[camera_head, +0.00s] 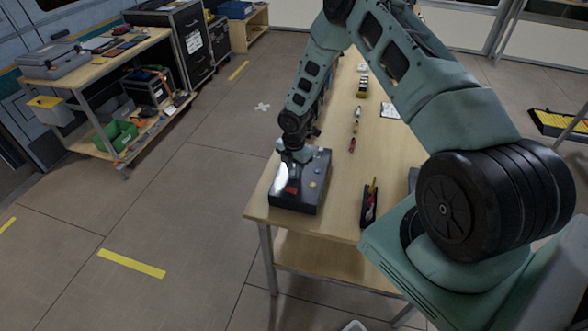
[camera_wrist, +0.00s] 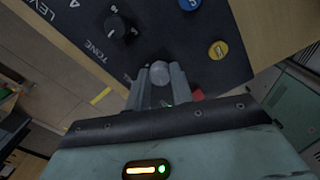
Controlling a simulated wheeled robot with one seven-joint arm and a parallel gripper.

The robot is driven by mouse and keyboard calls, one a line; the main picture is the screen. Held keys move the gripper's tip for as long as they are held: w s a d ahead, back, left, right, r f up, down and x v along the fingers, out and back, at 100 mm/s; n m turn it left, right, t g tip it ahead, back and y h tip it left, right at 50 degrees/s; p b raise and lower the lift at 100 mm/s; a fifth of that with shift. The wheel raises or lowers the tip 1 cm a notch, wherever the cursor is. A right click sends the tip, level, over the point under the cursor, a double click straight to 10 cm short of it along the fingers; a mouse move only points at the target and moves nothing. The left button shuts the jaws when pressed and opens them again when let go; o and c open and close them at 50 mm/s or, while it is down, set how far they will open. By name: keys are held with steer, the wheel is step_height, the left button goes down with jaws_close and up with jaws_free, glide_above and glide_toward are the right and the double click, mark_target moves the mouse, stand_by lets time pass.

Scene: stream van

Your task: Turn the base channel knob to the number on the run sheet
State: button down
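A dark box with a control panel (camera_head: 309,197) sits on the near left end of the wooden table. My gripper (camera_head: 294,154) is at the far end of the panel, pointing down. In the wrist view the panel (camera_wrist: 150,48) carries a black knob (camera_wrist: 117,26) near the words TONE and LEVEL. A grey round knob (camera_wrist: 160,72) fills the gap between the fingertips of my gripper (camera_wrist: 161,82), and the fingers look shut on it. Its number marks are hidden. A white sheet (camera_head: 390,110) lies farther back on the table; its writing is too small to read.
A blue button (camera_wrist: 190,4) and a yellow button (camera_wrist: 217,50) are on the panel, and a red part (camera_wrist: 197,95) shows beside the fingers. A black tray with tools (camera_head: 369,205) stands right of the box.

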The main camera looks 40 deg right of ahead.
steer(key=shift+m+b, duration=0.35)
steer(key=shift+m, duration=0.05)
steer(key=shift+f+m+b, duration=0.15)
steer(key=shift+m+b, duration=0.6)
steer(key=shift+m, duration=0.25)
steer(key=m+b, duration=0.3)
steer(key=m, duration=0.2)
steer(key=m+b, duration=0.2)
steer(key=m, duration=0.1)
steer(key=shift+m, duration=0.4)
steer(key=shift+a+m+b, duration=0.1)
steer(key=shift+m+b, duration=0.6)
steer(key=shift+m, duration=1.3)
steer(key=shift+r, duration=0.2)
steer(key=c, duration=1.2)
jaws_free()
